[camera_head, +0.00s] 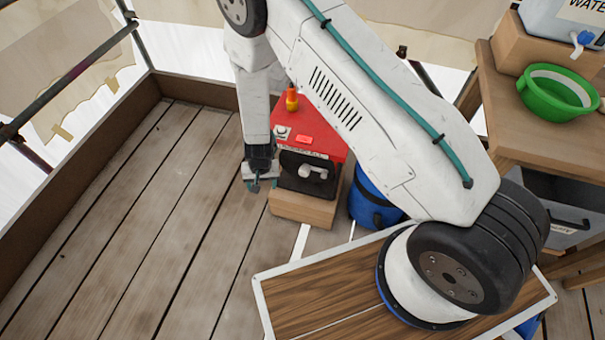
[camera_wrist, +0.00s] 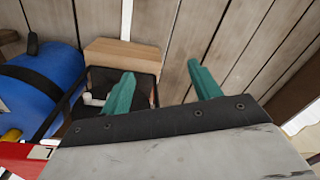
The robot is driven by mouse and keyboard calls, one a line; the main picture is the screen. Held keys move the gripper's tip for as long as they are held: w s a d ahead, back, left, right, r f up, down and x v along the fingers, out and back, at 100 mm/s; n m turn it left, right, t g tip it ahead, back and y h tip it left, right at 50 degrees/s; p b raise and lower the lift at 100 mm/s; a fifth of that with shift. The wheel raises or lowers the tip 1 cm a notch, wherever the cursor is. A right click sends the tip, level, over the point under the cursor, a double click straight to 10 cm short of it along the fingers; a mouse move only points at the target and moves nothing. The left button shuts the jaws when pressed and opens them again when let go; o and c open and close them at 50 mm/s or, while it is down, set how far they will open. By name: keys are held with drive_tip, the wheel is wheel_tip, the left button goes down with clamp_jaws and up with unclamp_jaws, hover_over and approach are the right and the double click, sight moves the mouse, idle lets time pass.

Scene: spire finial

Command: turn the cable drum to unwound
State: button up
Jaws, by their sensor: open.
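The red machine (camera_head: 318,138) stands on a wooden block (camera_head: 300,206). On its front is a dark, drum-like part (camera_head: 292,183) with a pale crank handle (camera_head: 314,171); I take this to be the cable drum, and I cannot read how far it is wound. In the wrist view the pale handle (camera_wrist: 92,99) shows beside the left finger, partly hidden. My gripper (camera_head: 262,184) is just left of the dark front, its teal fingers apart.
A blue barrel-like container (camera_head: 367,202) stands close to the right of the machine; it also shows in the wrist view (camera_wrist: 45,80). A wooden bench (camera_head: 535,125) with a green basin (camera_head: 552,98) is at right. The plank floor (camera_head: 150,200) at left is clear up to the edge board (camera_head: 60,185).

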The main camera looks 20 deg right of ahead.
wheel_tip(320, 180, down, 11)
drive_tip(key=d+m+t+h, duration=0.1)
drive_tip(key=d+t+h, duration=0.1)
drive_tip(key=m+t+h, duration=0.2)
drive_tip(key=t+h, duration=0.6)
approach(303, 173)
drive_tip(key=x, duration=1)
drive_tip(key=shift+f, duration=0.2)
clamp_jaws()
